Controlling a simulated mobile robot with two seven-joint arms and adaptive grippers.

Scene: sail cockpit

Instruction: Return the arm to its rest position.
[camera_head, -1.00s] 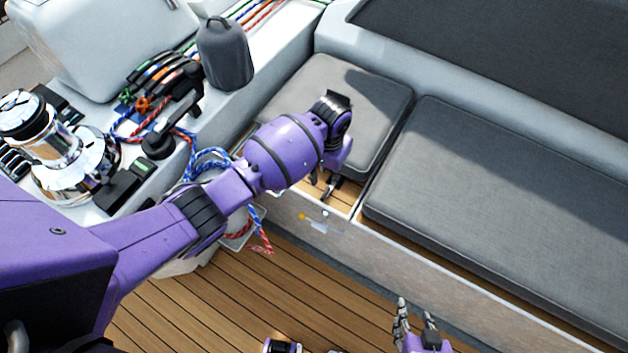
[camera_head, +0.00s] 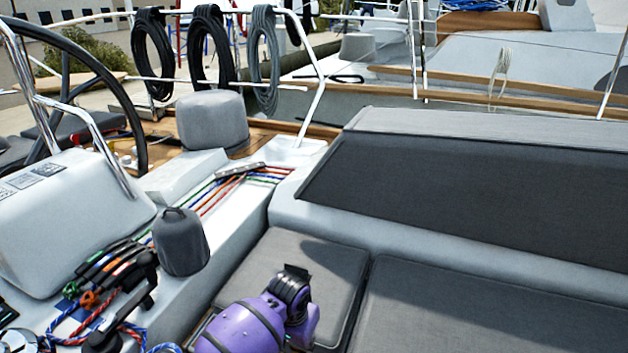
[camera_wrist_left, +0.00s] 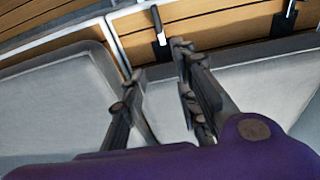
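My left arm (camera_head: 245,325), purple with black bands, reaches in at the bottom of the head view, with its wrist over the front of a grey seat cushion. Pale grey surfaces and wooden slats lie beyond the fingers. My right gripper is not in view.
A grey seat cushion (camera_head: 290,265) lies beside a longer one (camera_head: 450,310). A covered winch (camera_head: 181,242), ropes and clutches (camera_head: 115,268) stand at the left. A steering wheel (camera_head: 100,90) is at the upper left. Black straps (camera_wrist_left: 158,32) lie near wooden slats (camera_wrist_left: 190,25).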

